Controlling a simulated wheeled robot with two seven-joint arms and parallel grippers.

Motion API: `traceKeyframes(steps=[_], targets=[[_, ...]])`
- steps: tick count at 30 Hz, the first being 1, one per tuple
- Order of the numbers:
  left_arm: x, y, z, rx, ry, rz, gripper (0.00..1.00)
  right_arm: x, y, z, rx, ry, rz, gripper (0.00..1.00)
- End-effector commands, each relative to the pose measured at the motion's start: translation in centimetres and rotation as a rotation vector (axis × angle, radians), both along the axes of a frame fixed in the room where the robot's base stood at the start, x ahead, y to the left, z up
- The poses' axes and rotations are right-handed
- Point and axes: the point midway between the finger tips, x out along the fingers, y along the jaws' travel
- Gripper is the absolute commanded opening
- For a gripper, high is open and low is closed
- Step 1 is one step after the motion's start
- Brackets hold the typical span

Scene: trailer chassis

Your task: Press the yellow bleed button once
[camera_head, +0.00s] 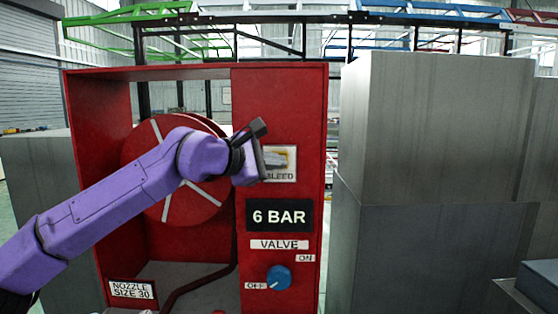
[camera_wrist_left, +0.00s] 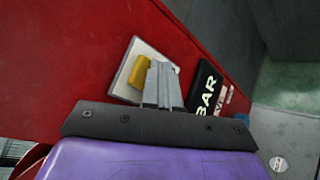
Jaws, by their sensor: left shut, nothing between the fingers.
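The yellow bleed button (camera_wrist_left: 140,72) sits on a pale square plate (camera_wrist_left: 126,88) on the red panel. In the head view the plate (camera_head: 291,164) shows above the 6 BAR sign, with the button (camera_head: 279,158) partly covered by my left gripper (camera_head: 277,163). In the left wrist view my left gripper (camera_wrist_left: 162,84) has its fingers shut together and empty, with the tips beside the button. I cannot tell whether they touch it. My right gripper is not in view.
The red cabinet (camera_head: 313,190) holds a hose reel (camera_head: 160,203). Below the plate are the 6 BAR sign (camera_head: 279,216) and a blue valve knob (camera_head: 279,277) by the OFF label. Tall grey boxes (camera_head: 430,130) stand close on the right.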

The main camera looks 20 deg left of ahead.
Motion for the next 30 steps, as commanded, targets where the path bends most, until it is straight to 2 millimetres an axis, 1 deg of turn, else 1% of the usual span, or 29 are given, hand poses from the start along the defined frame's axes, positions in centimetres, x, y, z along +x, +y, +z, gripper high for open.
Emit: traceKeyframes(steps=[12,20,25,30], targets=[[0.5,0.2,0.1,0.001,-0.001,0.0,0.0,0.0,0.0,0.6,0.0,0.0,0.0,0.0],[0.5,0.2,0.0,0.001,-0.001,0.0,0.0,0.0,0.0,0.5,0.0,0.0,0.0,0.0],[0.1,0.0,-0.1,0.001,-0.001,0.0,0.0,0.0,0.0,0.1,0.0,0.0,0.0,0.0],[-0.9,-0.3,-0.2,0.0,-0.002,0.0,0.0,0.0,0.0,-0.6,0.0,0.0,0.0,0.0]])
